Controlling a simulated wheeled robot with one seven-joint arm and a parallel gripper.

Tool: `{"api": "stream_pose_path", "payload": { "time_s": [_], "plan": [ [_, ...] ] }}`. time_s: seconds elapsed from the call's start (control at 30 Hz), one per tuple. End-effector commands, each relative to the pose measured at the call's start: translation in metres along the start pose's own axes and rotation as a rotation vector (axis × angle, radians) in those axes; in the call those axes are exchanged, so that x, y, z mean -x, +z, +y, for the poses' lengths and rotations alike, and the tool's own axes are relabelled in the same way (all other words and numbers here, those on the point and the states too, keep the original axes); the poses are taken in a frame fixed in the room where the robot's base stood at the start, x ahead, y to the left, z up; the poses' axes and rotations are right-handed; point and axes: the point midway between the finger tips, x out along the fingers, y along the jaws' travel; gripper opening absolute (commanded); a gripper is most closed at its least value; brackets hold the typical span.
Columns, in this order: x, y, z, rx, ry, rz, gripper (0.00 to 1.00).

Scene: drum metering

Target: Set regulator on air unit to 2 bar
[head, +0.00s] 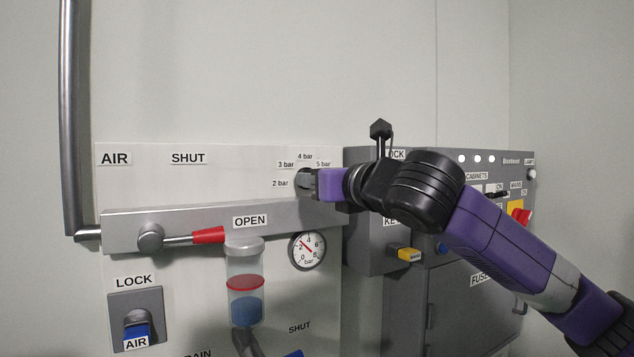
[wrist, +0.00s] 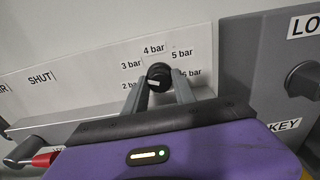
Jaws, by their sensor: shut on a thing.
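The regulator knob (wrist: 158,73) is a round black knob on the white AIR panel (head: 135,180), ringed by labels from 2 bar to 6 bar. My gripper (wrist: 161,86) has one grey finger on each side of the knob and is shut on it. A light mark on the knob appears on its lower left side, roughly toward the 2 bar label (wrist: 130,86). In the head view my gripper (head: 306,180) hides most of the knob. The round pressure gauge (head: 307,251) below has a red needle pointing up and left, around 2 to 3; the exact reading is unclear.
A grey rail (head: 190,222) with a red-tipped lever (head: 208,236) runs below the knob. A clear bowl (head: 246,285) hangs under it. A grey electrical cabinet (head: 375,235) stands close on the right. A vertical pipe (head: 70,120) is at the left.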

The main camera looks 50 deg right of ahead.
Motion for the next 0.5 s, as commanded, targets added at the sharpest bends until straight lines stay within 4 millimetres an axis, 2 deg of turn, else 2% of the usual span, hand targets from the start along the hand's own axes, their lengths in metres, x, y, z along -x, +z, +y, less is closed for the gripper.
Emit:
{"api": "stream_pose_path", "payload": {
  "time_s": [0.5],
  "plan": [
    [-0.0001, -0.0021, -0.0002, 0.436, -0.001, 0.007, 0.0]
  ]
}}
